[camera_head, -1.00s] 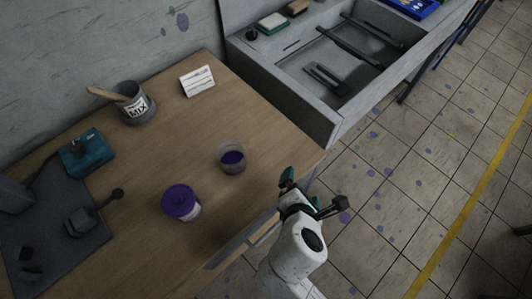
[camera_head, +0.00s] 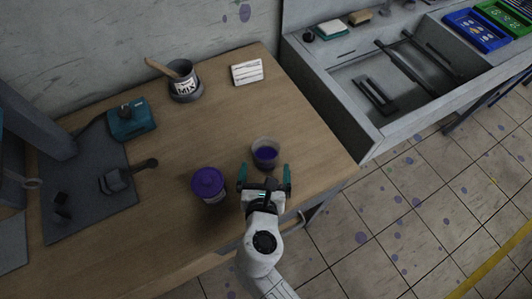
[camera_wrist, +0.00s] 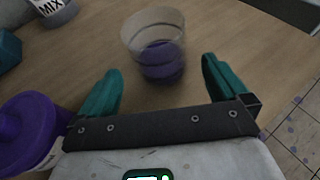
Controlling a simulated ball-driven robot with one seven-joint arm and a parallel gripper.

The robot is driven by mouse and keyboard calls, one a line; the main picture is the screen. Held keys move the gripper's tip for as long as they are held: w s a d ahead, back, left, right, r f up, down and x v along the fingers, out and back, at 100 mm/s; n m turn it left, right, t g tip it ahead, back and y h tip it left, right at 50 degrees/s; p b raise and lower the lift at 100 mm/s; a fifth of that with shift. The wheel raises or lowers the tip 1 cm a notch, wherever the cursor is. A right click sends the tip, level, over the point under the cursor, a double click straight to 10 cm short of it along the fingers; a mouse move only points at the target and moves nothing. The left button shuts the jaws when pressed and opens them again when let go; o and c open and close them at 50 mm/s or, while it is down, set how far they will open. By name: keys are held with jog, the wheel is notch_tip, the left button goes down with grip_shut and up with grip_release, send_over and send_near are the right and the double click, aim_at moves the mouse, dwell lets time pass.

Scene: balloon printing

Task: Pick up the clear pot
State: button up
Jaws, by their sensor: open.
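The clear pot (camera_head: 265,152) stands upright on the wooden table near its right front edge, with purple paint in its lower part. It also shows in the wrist view (camera_wrist: 157,45), ahead of my fingers and roughly centred between them. My gripper (camera_head: 264,178) is open and empty, its two teal fingers spread apart just short of the pot. In the wrist view my gripper (camera_wrist: 163,85) has one finger on either side of the gap, and the pot looks beyond the fingertips.
A purple-lidded jar (camera_head: 208,186) stands close to the left of my gripper. The grey MIX pot (camera_head: 185,82) with a wooden stick, a white card (camera_head: 247,72) and a teal device (camera_head: 131,119) are farther back. A grey sink (camera_head: 395,90) adjoins at right.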

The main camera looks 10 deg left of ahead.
aim_at(265, 167)
jog(key=shift+f+x, duration=0.15)
jog(key=shift+x, duration=1)
jog(key=shift+f+x, duration=0.2)
jog(key=shift+x, duration=1)
jog(key=shift+s, duration=0.15)
jog(key=shift+c, duration=0.4)
jog(key=c, duration=1)
jog(key=shift+r, duration=0.1)
